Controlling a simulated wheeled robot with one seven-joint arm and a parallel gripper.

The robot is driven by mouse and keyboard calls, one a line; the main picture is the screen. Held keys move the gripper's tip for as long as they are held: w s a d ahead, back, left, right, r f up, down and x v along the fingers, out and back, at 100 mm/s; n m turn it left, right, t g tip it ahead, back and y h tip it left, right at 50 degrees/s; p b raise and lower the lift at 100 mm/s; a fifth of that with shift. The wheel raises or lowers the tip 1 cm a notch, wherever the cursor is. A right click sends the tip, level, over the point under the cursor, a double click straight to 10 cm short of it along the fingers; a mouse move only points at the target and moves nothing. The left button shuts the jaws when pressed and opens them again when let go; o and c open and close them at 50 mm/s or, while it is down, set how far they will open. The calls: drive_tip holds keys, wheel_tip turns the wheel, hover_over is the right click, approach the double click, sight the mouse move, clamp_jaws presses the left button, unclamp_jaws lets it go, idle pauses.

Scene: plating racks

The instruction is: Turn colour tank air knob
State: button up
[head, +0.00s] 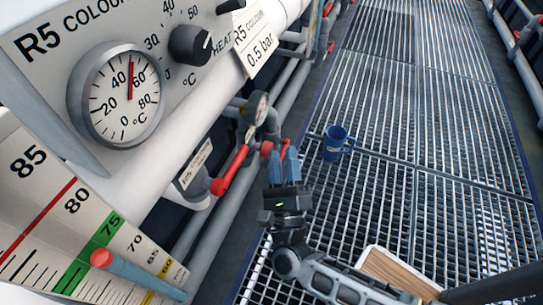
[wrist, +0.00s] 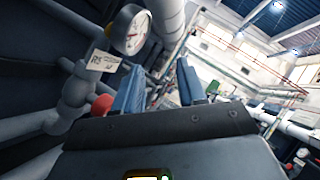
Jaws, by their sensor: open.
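A small red knob (head: 267,148) sits on the pipework below a round pressure gauge (head: 257,108). The red knob (wrist: 102,107) shows in the wrist view just left of my left finger, partly hidden by it. The gauge (wrist: 130,29) is above it there, with a small white label (wrist: 103,61) beside the pipe. My gripper (head: 283,162) has blue fingers, is open and empty, and is close to the knob's right side in the head view. In the wrist view my gripper (wrist: 158,88) has nothing between its fingers. I cannot tell whether a finger touches the knob.
A red lever handle (head: 231,171) stands left of my gripper. The R5 COLOUR panel (head: 205,14) has a temperature dial (head: 117,95) and black HEAT knob (head: 190,44). A sign (head: 258,42) reads 0.5 bar. A blue mug (head: 335,144) stands on the open grating (head: 400,130).

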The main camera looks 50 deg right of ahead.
sight(263, 156)
drive_tip(key=w+f+m+g+h+b, duration=0.1)
drive_tip(key=w+f+m+g+b, duration=0.1)
drive_tip(key=f+m, duration=0.1)
drive_tip(key=w+f+m+g+h+b, duration=0.2)
drive_tip(key=w+f+m+g+b, duration=0.1)
drive_tip(key=f+m, duration=0.1)
drive_tip(key=w+f+m+g+h+b, duration=0.1)
drive_tip(key=w+f+m+g+b, duration=0.1)
drive_tip(key=f+m+b, duration=0.1)
drive_tip(key=shift+w+d+f+m+g, duration=0.15)
drive_tip(key=shift+d+f+m+g, duration=0.2)
drive_tip(key=shift+f+m, duration=0.4)
drive_tip(key=shift+w+r+m+g, duration=0.15)
drive_tip(key=shift+w+m+g, duration=0.25)
drive_tip(key=shift+m, duration=0.35)
drive_tip(key=shift+w+d+m+g+h, duration=0.1)
drive_tip(key=shift+w+m+g+h, duration=0.15)
drive_tip(key=shift+m+g+h, duration=0.25)
drive_tip(key=shift+d+r, duration=0.15)
drive_tip(key=shift+d, duration=0.1)
drive_tip(key=x, duration=0.7)
drive_tip(key=shift+w+d+b, duration=0.1)
drive_tip(key=shift+d+b, duration=0.05)
drive_tip(key=shift+b, duration=0.2)
drive_tip(key=c, duration=0.7)
